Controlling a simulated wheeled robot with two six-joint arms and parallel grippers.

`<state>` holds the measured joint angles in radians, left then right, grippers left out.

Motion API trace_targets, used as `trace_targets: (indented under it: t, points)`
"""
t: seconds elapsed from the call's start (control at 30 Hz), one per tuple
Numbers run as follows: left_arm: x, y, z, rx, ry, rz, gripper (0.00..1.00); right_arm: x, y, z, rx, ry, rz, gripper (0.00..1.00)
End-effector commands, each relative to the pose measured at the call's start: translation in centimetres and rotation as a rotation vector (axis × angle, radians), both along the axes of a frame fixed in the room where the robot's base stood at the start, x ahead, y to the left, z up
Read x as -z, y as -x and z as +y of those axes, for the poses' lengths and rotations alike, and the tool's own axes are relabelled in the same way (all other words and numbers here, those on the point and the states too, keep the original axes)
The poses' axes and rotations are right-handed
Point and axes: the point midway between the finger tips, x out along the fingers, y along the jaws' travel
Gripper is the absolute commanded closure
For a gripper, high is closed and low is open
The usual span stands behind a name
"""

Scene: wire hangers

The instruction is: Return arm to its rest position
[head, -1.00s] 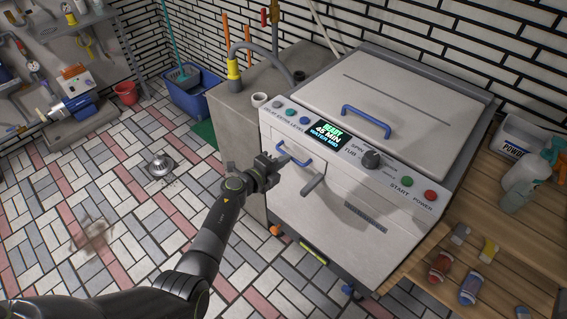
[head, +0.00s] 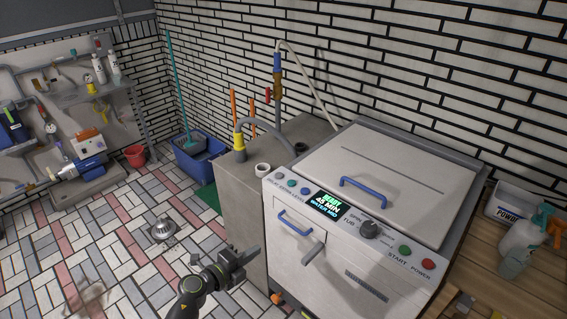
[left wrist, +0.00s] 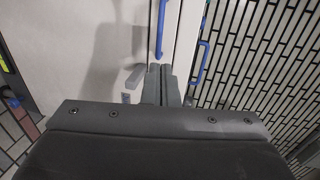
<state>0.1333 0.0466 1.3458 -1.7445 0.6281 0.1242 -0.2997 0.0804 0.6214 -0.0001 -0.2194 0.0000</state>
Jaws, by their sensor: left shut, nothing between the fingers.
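My left gripper (head: 238,260) is shut and empty. In the head view it is low, left of the front of the white washing machine (head: 345,255), apart from the blue drawer handle (head: 296,223). In the left wrist view its two dark fingers (left wrist: 159,84) lie together, with the machine's pale surface and a blue handle (left wrist: 160,28) beyond them. My right gripper does not show in either view.
A grey cabinet (head: 237,195) stands left of the machine. A wooden bench (head: 487,272) with bottles is at the right. A blue bin (head: 199,162), a red bucket (head: 133,156) and a metal floor drain (head: 163,229) are at the left. The tiled floor is mostly free.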

Motion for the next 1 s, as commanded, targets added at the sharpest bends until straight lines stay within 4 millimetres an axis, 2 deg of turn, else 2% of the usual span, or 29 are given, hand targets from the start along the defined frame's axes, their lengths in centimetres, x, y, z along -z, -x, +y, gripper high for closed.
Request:
trace_targets:
  t: [0.13,0.23,0.37,0.47,0.57,0.67,0.77,0.8,0.87,1.0]
  points:
    - [0.7,0.3,0.3,-0.017,0.022,0.018,1.00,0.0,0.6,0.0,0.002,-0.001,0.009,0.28]
    - [2.6,1.1,1.3,-0.080,0.096,0.072,1.00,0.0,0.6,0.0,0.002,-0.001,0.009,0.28]
    - [7.3,3.3,4.0,-0.245,0.255,0.202,1.00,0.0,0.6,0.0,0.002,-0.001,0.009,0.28]
    - [11.9,6.0,6.7,-0.413,0.379,0.327,1.00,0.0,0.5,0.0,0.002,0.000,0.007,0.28]
    - [16.8,9.6,9.6,-0.598,0.483,0.461,1.00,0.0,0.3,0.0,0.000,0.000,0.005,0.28]
    - [21.9,14.5,12.2,-0.796,0.571,0.601,1.00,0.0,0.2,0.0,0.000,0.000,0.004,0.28]
    - [26.5,20.2,14.5,-0.996,0.641,0.742,1.00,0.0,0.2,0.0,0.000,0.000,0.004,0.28]
    - [28.2,22.7,15.2,-1.077,0.664,0.797,1.00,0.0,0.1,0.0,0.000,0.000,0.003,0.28]
    - [30.4,26.7,16.1,-1.193,0.696,0.879,1.00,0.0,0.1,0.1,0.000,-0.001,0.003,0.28]
    - [34.5,36.1,17.4,-1.458,0.747,1.059,1.00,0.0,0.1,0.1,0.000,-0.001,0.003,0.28]
